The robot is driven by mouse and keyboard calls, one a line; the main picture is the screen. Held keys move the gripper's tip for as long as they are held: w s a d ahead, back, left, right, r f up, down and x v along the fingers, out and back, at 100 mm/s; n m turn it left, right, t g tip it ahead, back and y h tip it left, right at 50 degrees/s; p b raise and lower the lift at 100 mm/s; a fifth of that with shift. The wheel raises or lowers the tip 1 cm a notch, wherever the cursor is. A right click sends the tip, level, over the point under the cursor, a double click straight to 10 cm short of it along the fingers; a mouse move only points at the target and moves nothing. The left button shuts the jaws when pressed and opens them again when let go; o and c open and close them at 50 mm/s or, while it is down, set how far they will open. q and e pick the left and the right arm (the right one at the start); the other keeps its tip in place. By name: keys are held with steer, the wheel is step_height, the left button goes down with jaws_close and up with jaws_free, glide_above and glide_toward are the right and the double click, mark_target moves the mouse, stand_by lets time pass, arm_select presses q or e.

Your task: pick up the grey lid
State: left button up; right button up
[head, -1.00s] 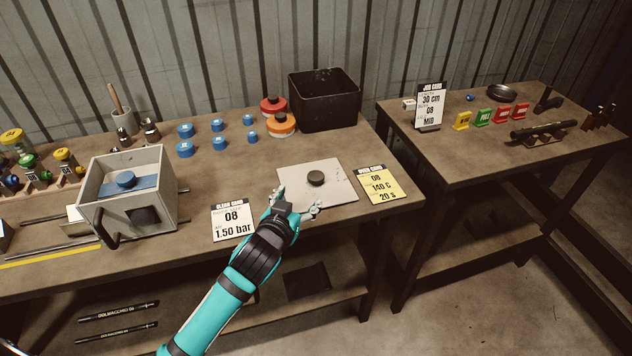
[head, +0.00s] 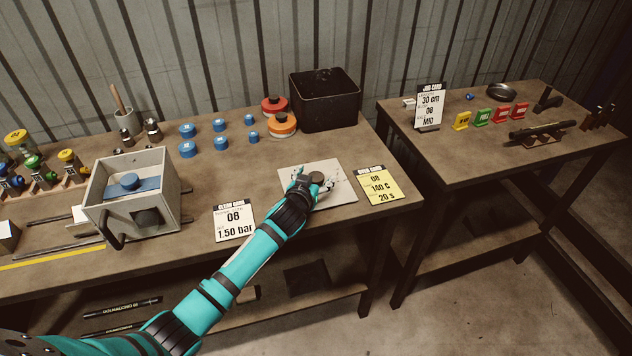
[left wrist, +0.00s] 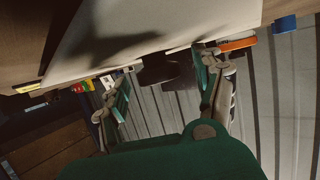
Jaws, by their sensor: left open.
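The grey lid is a flat, light grey square plate (head: 345,190) with a round dark knob (head: 317,177) in its middle, lying near the front edge of the main table in the head view. My left gripper (head: 316,184) is over the plate, its open fingers on either side of the knob. In the left wrist view the knob (left wrist: 158,68) shows between the two spread fingertips (left wrist: 163,62), with the pale plate (left wrist: 150,25) beyond. I cannot tell whether the fingers touch the knob. My right gripper is not in view.
A grey box-shaped device (head: 165,217) stands further left. Blue caps (head: 187,149), orange and red discs (head: 281,125) and a black bin (head: 325,103) are behind.

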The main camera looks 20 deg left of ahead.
arm_select(q)
steer(key=shift+w, duration=0.1)
steer(key=c, duration=1.4)
steer(key=shift+r, duration=0.15)
